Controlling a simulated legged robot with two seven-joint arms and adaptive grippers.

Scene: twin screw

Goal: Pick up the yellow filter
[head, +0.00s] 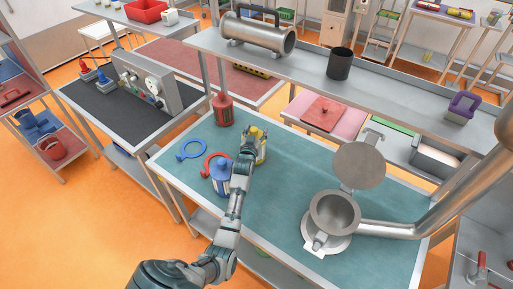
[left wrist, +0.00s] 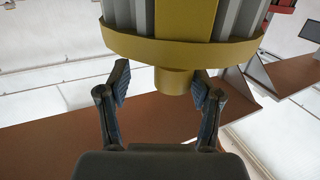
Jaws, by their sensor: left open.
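The yellow filter (head: 262,146) stands on the green-topped table, partly hidden behind my left gripper (head: 249,138). In the left wrist view the filter (left wrist: 184,48) fills the top, with grey ribbed sides, a yellow band and a short yellow neck. The open fingers of my left gripper (left wrist: 161,88) lie on either side of this neck, with a visible gap on the left; contact on the right I cannot tell. My right gripper is not in view.
A blue-and-white filter (head: 221,178) stands close to my left forearm, and a red filter (head: 223,109) behind. An open metal pot (head: 335,214) with a thick pipe occupies the right. A grey shelf (head: 300,66) overhangs the back.

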